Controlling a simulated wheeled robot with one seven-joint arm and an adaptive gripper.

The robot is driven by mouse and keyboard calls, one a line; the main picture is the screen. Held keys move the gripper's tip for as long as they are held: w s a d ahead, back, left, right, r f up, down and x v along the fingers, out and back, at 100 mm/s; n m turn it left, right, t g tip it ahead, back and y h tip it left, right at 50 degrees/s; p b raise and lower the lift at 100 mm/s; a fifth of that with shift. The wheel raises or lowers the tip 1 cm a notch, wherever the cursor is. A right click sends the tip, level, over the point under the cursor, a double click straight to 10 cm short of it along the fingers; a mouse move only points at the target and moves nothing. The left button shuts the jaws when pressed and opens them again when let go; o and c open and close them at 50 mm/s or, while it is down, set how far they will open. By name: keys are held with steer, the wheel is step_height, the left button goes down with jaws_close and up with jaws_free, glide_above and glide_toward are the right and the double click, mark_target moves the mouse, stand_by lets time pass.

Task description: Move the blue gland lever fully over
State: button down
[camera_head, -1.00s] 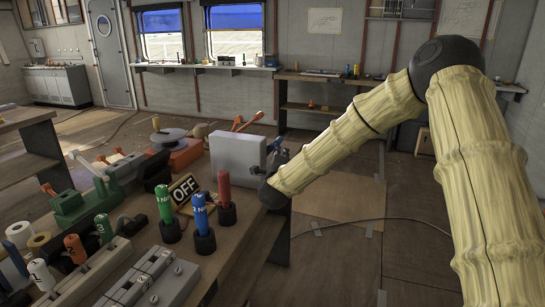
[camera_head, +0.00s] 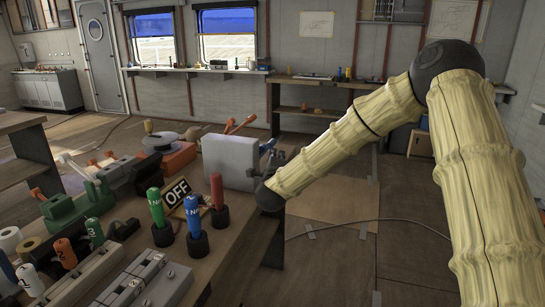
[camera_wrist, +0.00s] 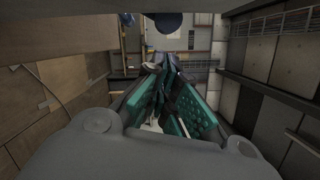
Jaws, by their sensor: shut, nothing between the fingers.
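A small blue part (camera_head: 268,146), likely the blue gland lever, shows just behind the right edge of a pale grey box on the bench. My gripper (camera_head: 277,162) is beside that box's right side, close to the blue part; my arm partly hides it. I cannot tell in the head view whether they touch. In the wrist view my gripper (camera_wrist: 166,64) is shut with nothing between its teal-padded fingers. A dark blue rounded thing (camera_wrist: 167,21) lies just beyond the fingertips, seemingly apart from them. I cannot tell if it is the lever's end.
The pale grey box (camera_head: 230,161) stands on the bench. Near it are an OFF sign (camera_head: 177,197), green (camera_head: 156,206), blue (camera_head: 193,214) and red (camera_head: 217,190) upright handles, and orange levers (camera_head: 240,124). Open floor (camera_head: 335,262) lies right of the bench, with a cable across it.

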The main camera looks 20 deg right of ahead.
steer(key=s+d+v, duration=0.1)
steer(key=d+v, duration=0.1)
steer(key=v, duration=0.8)
steer(key=shift+s+b, duration=0.25)
steer(key=shift+b, duration=0.1)
steer(key=shift+a+f, duration=0.1)
steer(key=shift+f, duration=0.05)
